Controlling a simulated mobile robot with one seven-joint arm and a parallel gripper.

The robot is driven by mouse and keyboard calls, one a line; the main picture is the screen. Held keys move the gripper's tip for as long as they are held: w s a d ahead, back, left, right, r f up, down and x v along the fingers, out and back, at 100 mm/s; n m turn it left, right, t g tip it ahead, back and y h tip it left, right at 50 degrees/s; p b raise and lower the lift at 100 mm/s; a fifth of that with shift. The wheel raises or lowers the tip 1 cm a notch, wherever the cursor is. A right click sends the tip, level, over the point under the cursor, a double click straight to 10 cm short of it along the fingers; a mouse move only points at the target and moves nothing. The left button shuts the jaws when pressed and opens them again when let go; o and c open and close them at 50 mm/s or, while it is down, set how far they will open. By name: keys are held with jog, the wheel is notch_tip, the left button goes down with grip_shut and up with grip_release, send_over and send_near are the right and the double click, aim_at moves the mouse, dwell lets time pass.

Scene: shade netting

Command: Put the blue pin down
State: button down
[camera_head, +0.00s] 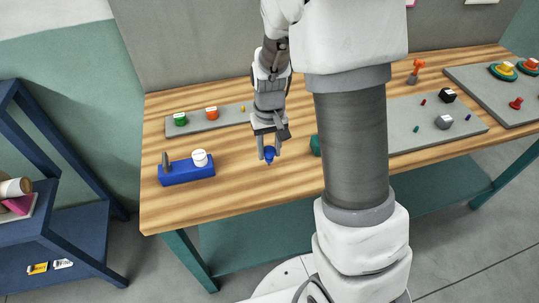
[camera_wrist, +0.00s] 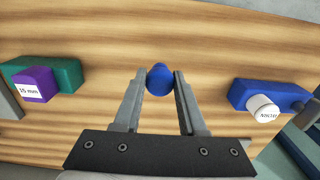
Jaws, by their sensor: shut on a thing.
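The blue pin (camera_head: 269,153) is between the fingers of my gripper (camera_head: 269,156), over the bare wood of the table. In the wrist view the blue pin (camera_wrist: 160,80) shows as a rounded blue end between the two fingertips of my gripper (camera_wrist: 160,78). My gripper is shut on it and points downward. Whether the pin's lower end touches the wood, I cannot tell. The wooden table (camera_head: 235,195) is bare just in front of the gripper.
A blue block (camera_head: 187,173) with a white labelled cap (camera_head: 200,158) stands left of the gripper. A grey board (camera_head: 215,122) with green and orange pieces lies behind. A green block with a purple piece (camera_wrist: 38,84) shows in the wrist view. Another grey board (camera_head: 405,118) lies right.

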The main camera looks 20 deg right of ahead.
jog(key=shift+f, duration=1.3)
jog(key=shift+f, duration=0.2)
jog(key=shift+c, duration=2.3)
grip_release()
jog(key=shift+r, duration=0.1)
